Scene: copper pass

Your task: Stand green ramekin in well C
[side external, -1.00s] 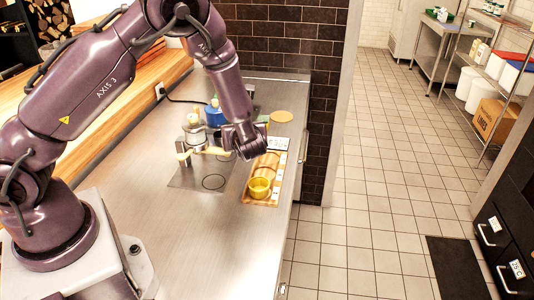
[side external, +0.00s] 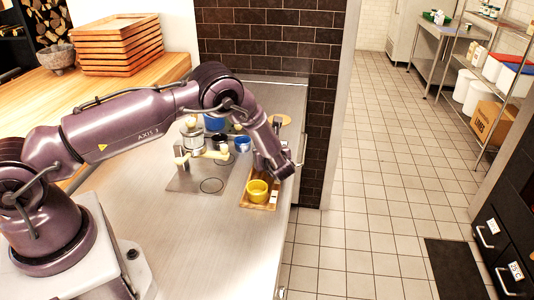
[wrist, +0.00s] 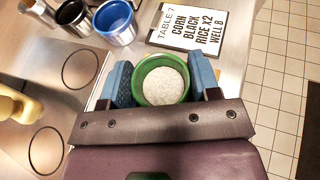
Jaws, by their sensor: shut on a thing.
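The green ramekin (wrist: 139,84), with pale grainy contents, sits between the blue fingertips of my gripper (wrist: 160,84) in the wrist view. The gripper is shut on it and it looks upright. In the side view my gripper is over the far part of the wooden board (side external: 246,204) at the counter's right edge, and the ramekin cannot be made out there. A yellow ramekin (side external: 257,190) stands in the board's near end. My arm hides the farther wells, so I cannot tell which one is well C or how high the green ramekin is.
An order card (wrist: 192,27) lies ahead of the gripper in the wrist view. A blue cup (wrist: 114,22) and a dark cup (wrist: 74,16) stand left of it. A dark mat with ring marks (side external: 190,184) lies left of the board. The near counter (side external: 215,250) is clear.

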